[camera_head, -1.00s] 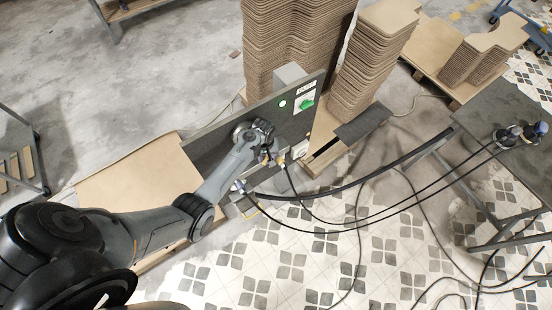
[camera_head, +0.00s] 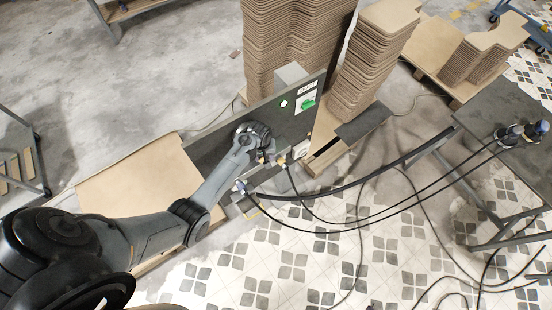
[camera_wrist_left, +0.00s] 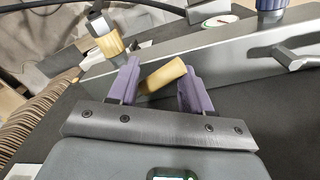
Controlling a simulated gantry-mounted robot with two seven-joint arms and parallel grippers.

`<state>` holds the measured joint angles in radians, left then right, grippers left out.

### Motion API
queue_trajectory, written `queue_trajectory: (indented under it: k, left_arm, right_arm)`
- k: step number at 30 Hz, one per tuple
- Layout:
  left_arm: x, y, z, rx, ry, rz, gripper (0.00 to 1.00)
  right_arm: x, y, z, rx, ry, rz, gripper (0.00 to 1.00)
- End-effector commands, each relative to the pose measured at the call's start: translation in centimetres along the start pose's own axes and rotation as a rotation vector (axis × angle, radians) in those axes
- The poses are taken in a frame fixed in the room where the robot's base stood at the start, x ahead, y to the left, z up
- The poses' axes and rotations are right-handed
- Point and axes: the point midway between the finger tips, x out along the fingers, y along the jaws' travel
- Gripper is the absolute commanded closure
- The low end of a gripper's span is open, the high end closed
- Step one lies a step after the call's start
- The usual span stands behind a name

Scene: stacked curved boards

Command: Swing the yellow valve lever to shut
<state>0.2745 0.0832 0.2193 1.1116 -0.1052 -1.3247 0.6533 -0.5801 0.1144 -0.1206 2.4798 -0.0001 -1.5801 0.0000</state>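The yellow valve lever (camera_wrist_left: 163,77) shows in the left wrist view as a short yellow bar lying slantwise between the two purple fingers of my left gripper (camera_wrist_left: 160,68). The fingers are spread apart. The lever's ends lie close to the fingers; I cannot tell whether they touch. In the head view my left gripper (camera_head: 266,158) is low at the front of the dark panel (camera_head: 212,143), and my wrist mostly hides the lever. My right gripper is in neither view.
A grey metal bar (camera_wrist_left: 210,58) runs behind the lever, with a brass fitting (camera_wrist_left: 108,45) and a round gauge (camera_wrist_left: 220,20) nearby. A green switch (camera_head: 308,103) and a white lamp (camera_head: 284,104) sit on the panel. Black hoses (camera_head: 330,188) cross to the right. Stacked boards (camera_head: 290,50) stand behind.

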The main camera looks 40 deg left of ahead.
Motion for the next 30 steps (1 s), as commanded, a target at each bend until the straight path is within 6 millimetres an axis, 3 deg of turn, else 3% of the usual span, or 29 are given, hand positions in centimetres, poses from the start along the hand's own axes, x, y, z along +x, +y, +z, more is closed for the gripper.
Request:
queue_trajectory:
  k: [8, 24, 30]
  left_arm:
    - [-1.0, 0.1, -0.3, 0.002, 0.006, 0.003, 0.55]
    - [-6.3, 0.2, -0.3, 0.005, 0.006, 0.005, 0.55]
    - [-7.2, 0.2, -0.2, 0.005, 0.005, 0.004, 0.55]
  right_arm:
    - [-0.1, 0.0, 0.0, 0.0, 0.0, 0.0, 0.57]
    - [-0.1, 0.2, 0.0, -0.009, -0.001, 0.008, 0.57]
    - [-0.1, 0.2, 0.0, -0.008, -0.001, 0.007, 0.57]
